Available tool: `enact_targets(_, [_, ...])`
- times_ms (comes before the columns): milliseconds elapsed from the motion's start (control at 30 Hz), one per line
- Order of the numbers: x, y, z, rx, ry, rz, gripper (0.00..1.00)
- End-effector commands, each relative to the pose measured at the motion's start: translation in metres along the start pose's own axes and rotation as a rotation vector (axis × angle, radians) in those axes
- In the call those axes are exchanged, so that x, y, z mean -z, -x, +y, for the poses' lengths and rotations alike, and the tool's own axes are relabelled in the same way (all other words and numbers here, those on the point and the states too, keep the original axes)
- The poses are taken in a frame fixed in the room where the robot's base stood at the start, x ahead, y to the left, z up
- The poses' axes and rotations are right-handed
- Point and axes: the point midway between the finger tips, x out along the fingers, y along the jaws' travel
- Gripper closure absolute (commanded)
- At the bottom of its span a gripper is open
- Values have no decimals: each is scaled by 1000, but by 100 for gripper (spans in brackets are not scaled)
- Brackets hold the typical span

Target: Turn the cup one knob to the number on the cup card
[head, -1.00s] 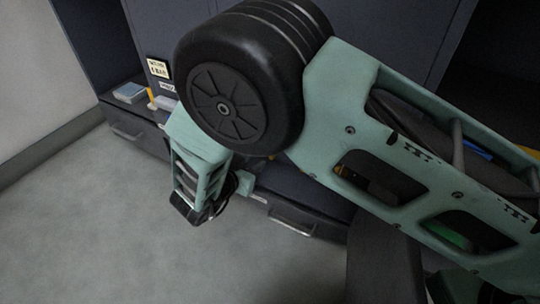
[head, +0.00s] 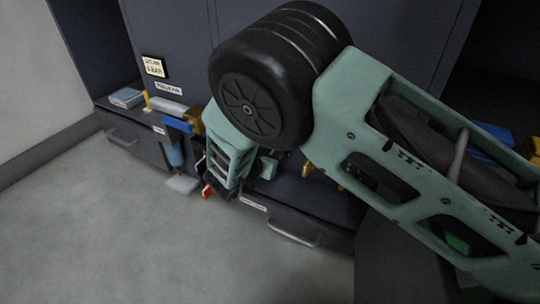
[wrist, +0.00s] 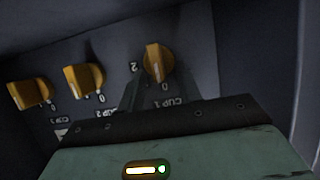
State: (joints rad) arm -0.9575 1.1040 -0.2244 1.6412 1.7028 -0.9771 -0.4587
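In the wrist view the cup one knob (wrist: 158,63) is a yellow knob on a dark panel, at the right end of a row. It has a label reading CUP 1 and marks 2 and 0 beside it. My gripper (wrist: 162,92) enters from below; its dark fingers look spread apart, with the knob just beyond them. I cannot tell whether they touch it. In the head view my gripper (head: 222,186) is low in front of the cabinet, partly hidden by my arm. A small pale card (head: 153,66) hangs on the cabinet front; its writing is too small to read.
A second yellow knob (wrist: 84,80) and a third (wrist: 30,94) sit to the left. A blue-handled unit (head: 175,145) with a grey tray (head: 183,184) stands left of my gripper. Drawers with handles (head: 294,234) lie below. The grey floor is clear.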

Motion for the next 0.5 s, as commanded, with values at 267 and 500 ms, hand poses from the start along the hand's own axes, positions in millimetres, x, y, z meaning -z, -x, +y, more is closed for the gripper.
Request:
enact_targets(267, [0, 0, 0, 0, 0, 0, 100])
enact_targets(500, [1, 0, 1, 11, -28, -1, 100])
